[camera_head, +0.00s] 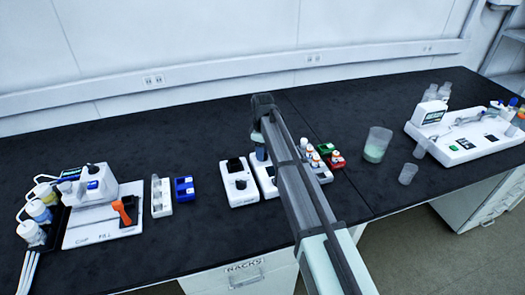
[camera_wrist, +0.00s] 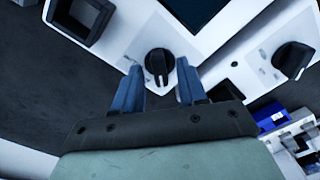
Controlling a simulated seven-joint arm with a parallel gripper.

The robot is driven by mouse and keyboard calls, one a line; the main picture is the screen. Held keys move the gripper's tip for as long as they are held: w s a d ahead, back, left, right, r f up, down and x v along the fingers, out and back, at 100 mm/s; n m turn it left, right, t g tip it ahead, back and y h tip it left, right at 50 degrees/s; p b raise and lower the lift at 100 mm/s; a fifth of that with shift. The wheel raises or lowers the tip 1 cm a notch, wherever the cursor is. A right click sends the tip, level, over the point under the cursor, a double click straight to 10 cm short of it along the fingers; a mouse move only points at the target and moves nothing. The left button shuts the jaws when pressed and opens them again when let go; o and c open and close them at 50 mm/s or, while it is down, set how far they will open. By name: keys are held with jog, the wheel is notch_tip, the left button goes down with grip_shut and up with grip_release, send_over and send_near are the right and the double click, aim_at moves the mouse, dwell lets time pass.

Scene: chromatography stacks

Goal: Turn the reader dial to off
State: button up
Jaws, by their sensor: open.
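In the wrist view a black dial (camera_wrist: 158,57) with a ridged handle sits on a white instrument (camera_wrist: 125,35) with a dark screen. The handle points toward the bottom of the picture. My gripper (camera_wrist: 158,74) is open, with one blue finger on each side of the handle; whether either touches it I cannot tell. A second black dial (camera_wrist: 292,60) sits on another white instrument at the right. In the head view my gripper (camera_head: 261,150) is over the instrument partly hidden by my arm. The other instrument (camera_head: 240,190), with its dial, stands just left. No off mark is readable.
A blue rack (camera_head: 184,188) and a white rack (camera_head: 161,197) stand left. Small vials and a red-and-green rack (camera_head: 333,158) are right of my arm, near a beaker (camera_head: 376,145). The bench (camera_head: 200,125) behind the instruments is clear.

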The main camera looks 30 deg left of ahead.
notch_tip(320, 180, up, 14)
dwell(0.8)
jog(key=shift+f, duration=0.1)
